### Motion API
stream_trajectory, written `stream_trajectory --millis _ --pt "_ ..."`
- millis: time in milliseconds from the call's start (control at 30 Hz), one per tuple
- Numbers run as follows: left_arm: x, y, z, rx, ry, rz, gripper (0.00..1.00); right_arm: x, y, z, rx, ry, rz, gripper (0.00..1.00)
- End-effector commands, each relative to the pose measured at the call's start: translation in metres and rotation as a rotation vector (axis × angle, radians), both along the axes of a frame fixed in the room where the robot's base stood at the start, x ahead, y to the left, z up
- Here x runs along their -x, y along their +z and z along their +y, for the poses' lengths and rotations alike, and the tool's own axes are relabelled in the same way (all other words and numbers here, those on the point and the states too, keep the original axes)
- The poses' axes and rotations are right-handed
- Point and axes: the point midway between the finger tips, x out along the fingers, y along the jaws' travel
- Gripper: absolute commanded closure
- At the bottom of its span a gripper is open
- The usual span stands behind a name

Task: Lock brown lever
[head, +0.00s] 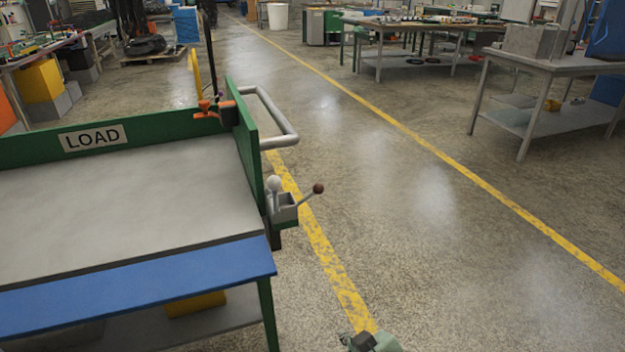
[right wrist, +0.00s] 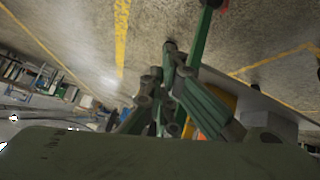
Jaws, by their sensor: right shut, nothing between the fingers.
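The brown lever (head: 305,197) sticks out from a small grey box on the right side of a green cart (head: 247,150). It has a thin metal rod and a dark brown ball knob, and slants up and to the right. A second lever with a white ball knob (head: 274,183) stands upright beside it. A green part of my right gripper (head: 370,342) shows at the bottom edge of the head view, below and apart from the levers. In the right wrist view, the right gripper (right wrist: 172,75) is shut and empty. My left gripper is in neither view.
The cart has a LOAD sign (head: 92,138), a grey top, a blue front edge (head: 140,285) and a grey tube handle (head: 285,115). An orange clamp (head: 212,108) sits at its far corner. Floor right of the cart is clear up to the workbenches (head: 548,66).

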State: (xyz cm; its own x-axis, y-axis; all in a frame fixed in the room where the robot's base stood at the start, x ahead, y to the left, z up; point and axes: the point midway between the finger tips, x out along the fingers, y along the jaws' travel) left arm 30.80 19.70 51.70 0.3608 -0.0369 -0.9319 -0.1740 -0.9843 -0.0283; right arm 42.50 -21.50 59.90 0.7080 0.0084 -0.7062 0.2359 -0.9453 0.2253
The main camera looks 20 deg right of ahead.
Motion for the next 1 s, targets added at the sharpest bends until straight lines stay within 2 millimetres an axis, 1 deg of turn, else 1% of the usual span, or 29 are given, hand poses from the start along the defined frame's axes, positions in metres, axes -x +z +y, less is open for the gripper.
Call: stream_trajectory --millis 33,167,200,267,300,367,400,500,600,700,833,967,1000 --pt "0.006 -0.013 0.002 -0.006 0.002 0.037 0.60 -0.021 0.007 -0.007 0.036 0.019 -0.051 1.00" --pt "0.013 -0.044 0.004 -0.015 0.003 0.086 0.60 -0.068 0.024 -0.016 0.109 0.071 -0.196 1.00" --pt "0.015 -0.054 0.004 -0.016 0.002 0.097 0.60 -0.082 0.032 -0.019 0.133 0.090 -0.248 1.00" --pt "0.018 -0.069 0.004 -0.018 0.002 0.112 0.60 -0.105 0.044 -0.022 0.170 0.119 -0.329 1.00" --pt "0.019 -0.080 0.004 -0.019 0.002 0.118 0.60 -0.121 0.055 -0.025 0.198 0.141 -0.390 1.00" --pt "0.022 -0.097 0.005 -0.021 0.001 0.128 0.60 -0.144 0.073 -0.028 0.244 0.178 -0.488 1.00" --pt "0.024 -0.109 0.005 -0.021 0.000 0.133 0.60 -0.159 0.086 -0.029 0.275 0.205 -0.556 1.00" --pt "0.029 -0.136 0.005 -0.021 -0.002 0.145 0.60 -0.189 0.120 -0.032 0.352 0.269 -0.720 1.00" --pt "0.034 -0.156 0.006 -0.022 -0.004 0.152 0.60 -0.207 0.146 -0.033 0.410 0.321 -0.841 1.00" --pt "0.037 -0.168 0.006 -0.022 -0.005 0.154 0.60 -0.216 0.164 -0.033 0.449 0.357 -0.922 1.00" --pt "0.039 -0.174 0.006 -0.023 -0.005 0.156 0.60 -0.222 0.174 -0.032 0.469 0.377 -0.969 1.00" --pt "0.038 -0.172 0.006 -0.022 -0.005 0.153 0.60 -0.234 0.177 -0.029 0.471 0.379 -0.976 1.00" --pt "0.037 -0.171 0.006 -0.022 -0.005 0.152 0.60 -0.239 0.178 -0.028 0.471 0.378 -0.976 1.00"
